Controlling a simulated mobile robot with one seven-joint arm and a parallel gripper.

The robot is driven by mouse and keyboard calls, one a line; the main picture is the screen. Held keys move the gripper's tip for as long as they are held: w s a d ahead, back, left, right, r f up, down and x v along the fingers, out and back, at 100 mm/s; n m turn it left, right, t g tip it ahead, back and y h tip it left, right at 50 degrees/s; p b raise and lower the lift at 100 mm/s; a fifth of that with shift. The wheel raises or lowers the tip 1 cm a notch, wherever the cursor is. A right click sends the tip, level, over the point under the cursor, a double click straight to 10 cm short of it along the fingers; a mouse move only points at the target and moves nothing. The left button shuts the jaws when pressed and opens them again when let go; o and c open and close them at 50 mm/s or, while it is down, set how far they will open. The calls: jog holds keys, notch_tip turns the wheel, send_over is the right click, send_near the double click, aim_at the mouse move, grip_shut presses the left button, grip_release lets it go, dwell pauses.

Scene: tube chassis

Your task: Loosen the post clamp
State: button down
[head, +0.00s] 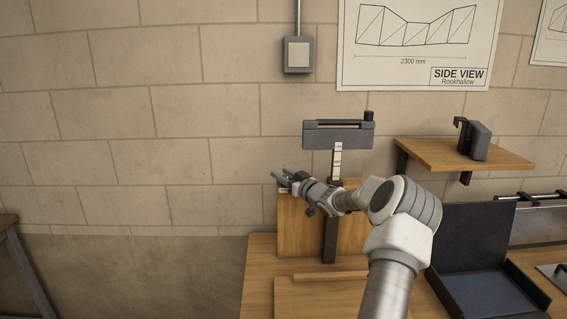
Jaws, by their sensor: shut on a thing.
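A dark upright post (330,230) rises in front of a wooden board, with a white marked scale (337,158) on its upper part. A grey bar-shaped head (338,135) with a black knob at its right end sits at the top. My gripper (282,178) is left of the post, pointing left. Its jaws are shut on a small dark green part (290,174), mostly hidden between the fingers. My wrist crosses in front of the post and hides its middle. I cannot make out the post clamp clearly or tell whether the green part belongs to it.
The wooden board (298,235) stands on a wooden bench (258,285). An open dark case (475,240) is at the right, below a wall shelf (430,150) holding a dark grey device (474,140). A grey wall box (298,54) hangs above. The left wall area is clear.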

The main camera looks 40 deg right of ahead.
jog(key=shift+a+r+n+y+p, duration=0.1)
jog(key=shift+n+y+p, duration=0.4)
jog(key=shift+p, duration=0.45)
jog(key=shift+c, duration=2)
grip_release()
jog(key=s+a+b, duration=0.1)
jog(key=s, duration=1.6)
jog(key=shift+s+b, duration=0.15)
jog(key=shift+b, duration=0.2)
